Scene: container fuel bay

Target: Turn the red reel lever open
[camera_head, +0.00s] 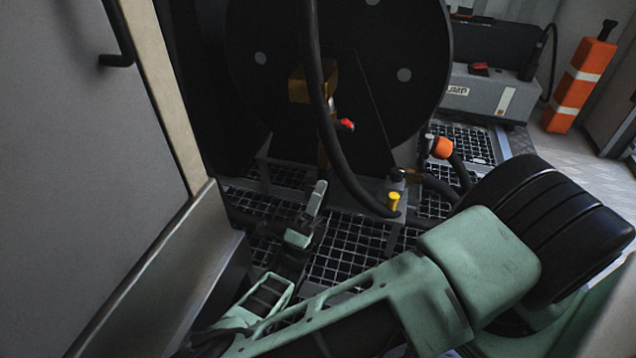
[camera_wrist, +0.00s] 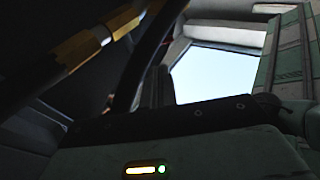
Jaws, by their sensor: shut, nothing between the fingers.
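The red reel lever (camera_head: 346,125) shows as a small red tip beside the black hose, low on the front of the large black reel (camera_head: 250,60). A brass block (camera_head: 313,82) sits just above it, partly behind the hose. The rest of the lever is hidden or too dark to tell. My gripper (camera_head: 318,188) is shut and empty, pointing up, below and a little left of the red tip and apart from it in the picture. In the wrist view a brass fitting (camera_wrist: 85,48) shows at upper left; I cannot make out the red lever there.
A black hose (camera_head: 318,75) hangs in front of the reel. A yellow knob (camera_head: 394,201) and an orange cap (camera_head: 441,147) stand low to the right. Grated floor (camera_head: 345,255) lies below. A grey cabinet (camera_head: 70,150) closes the left side. An orange-white post (camera_head: 580,85) stands far right.

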